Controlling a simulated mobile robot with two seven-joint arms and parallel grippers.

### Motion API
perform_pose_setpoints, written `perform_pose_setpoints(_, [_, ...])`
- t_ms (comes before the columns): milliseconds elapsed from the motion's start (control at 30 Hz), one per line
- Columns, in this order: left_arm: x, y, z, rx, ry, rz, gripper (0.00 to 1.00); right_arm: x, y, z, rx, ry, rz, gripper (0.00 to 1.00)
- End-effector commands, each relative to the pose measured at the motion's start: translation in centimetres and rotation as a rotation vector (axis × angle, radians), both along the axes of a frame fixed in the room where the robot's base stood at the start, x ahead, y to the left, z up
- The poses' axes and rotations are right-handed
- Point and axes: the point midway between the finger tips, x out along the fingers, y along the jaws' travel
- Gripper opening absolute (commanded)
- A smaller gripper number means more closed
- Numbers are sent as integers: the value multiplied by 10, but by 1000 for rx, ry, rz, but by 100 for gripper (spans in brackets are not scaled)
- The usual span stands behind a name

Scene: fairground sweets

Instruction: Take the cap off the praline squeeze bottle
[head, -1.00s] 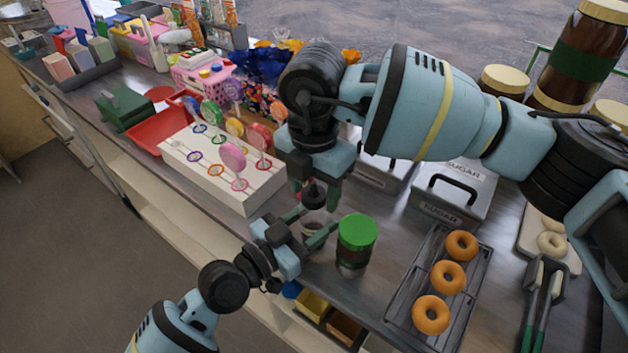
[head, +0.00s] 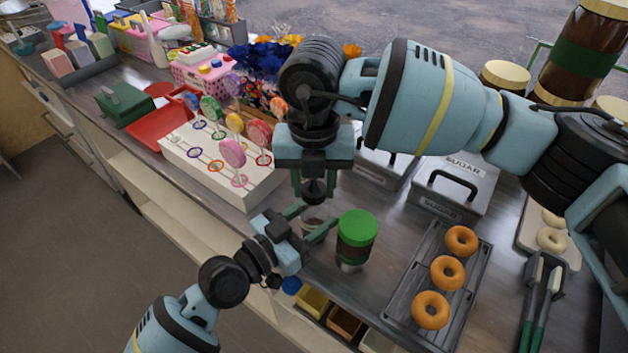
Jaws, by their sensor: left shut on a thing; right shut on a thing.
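My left gripper (head: 308,221) comes in low from the left and is shut around the praline squeeze bottle (head: 313,226), a small brownish clear body mostly hidden between its green fingers. My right gripper (head: 314,186) points straight down from above, shut on a small dark cap (head: 315,197) directly over the bottle. I cannot tell from this angle whether the cap still touches the bottle's neck.
A jar with a green lid (head: 357,228) stands close to the right of the bottle. A tray of doughnuts (head: 398,291) lies further right, sugar tins (head: 452,188) behind. A white lollipop stand (head: 225,184) is to the left. The counter's front edge is near.

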Motion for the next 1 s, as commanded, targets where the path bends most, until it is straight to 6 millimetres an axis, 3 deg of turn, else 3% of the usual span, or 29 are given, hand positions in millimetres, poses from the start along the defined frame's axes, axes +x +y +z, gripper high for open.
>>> perform_pose_setpoints(1000, [0, 0, 0, 1, 1, 0, 6, 0, 0, 1, -1, 0, 1661, 10])
